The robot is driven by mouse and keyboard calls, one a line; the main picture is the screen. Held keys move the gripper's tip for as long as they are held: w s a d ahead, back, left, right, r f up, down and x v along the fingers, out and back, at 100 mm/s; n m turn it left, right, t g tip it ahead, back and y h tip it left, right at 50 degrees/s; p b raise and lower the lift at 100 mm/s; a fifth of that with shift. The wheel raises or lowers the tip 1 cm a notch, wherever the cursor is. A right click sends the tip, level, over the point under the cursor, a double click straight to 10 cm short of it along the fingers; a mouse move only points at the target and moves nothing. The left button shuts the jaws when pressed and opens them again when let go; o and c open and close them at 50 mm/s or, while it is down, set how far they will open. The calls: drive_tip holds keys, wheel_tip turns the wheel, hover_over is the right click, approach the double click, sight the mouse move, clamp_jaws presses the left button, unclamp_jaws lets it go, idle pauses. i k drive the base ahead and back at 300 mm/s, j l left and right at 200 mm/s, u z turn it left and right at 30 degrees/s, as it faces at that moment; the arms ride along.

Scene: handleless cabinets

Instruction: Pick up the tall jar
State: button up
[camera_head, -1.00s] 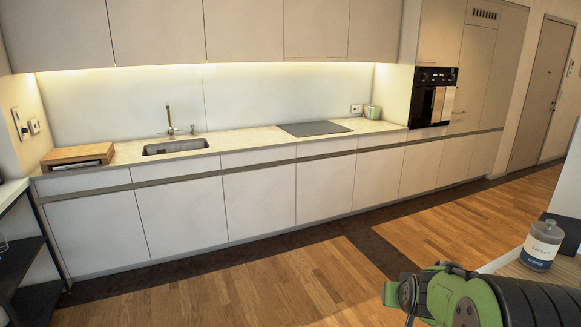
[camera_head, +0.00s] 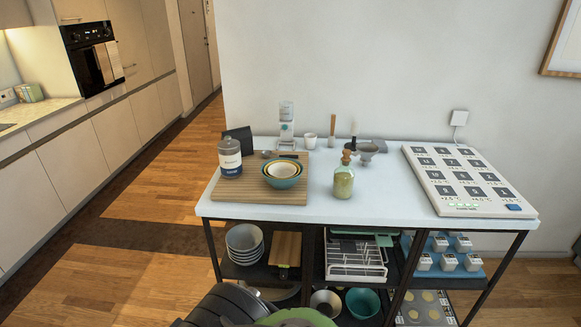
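A tall grey jar with a dark lid and a white and blue coffee label (camera_head: 230,158) stands upright on the left end of a wooden board (camera_head: 258,192) on the table. A greenish glass bottle with a cork-like stopper (camera_head: 343,178) stands upright to the right of the board. I cannot tell for certain which of them the task means; the coffee container looks most like a jar. Only a dark and green part of my arm shows at the bottom edge. My gripper's fingers are not in view.
The white tabletop (camera_head: 378,205) also holds stacked bowls (camera_head: 283,173), a glass dispenser (camera_head: 286,125), a white cup (camera_head: 309,141), a grey funnel-like item (camera_head: 367,151) and a large button panel (camera_head: 468,180). Shelves below hold bowls (camera_head: 244,240) and a white rack (camera_head: 355,260). Floor is clear at left.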

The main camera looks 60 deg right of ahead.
sight(344, 176)
drive_tip(key=z, duration=2.5)
drive_tip(key=i+j+u, duration=0.15)
drive_tip(key=i+j, duration=0.2)
drive_tip(key=i+j+u, duration=0.2)
drive_tip(key=i, duration=0.25)
drive_tip(key=i+j+u, duration=0.15)
drive_tip(key=i, duration=0.25)
drive_tip(key=j, duration=0.15)
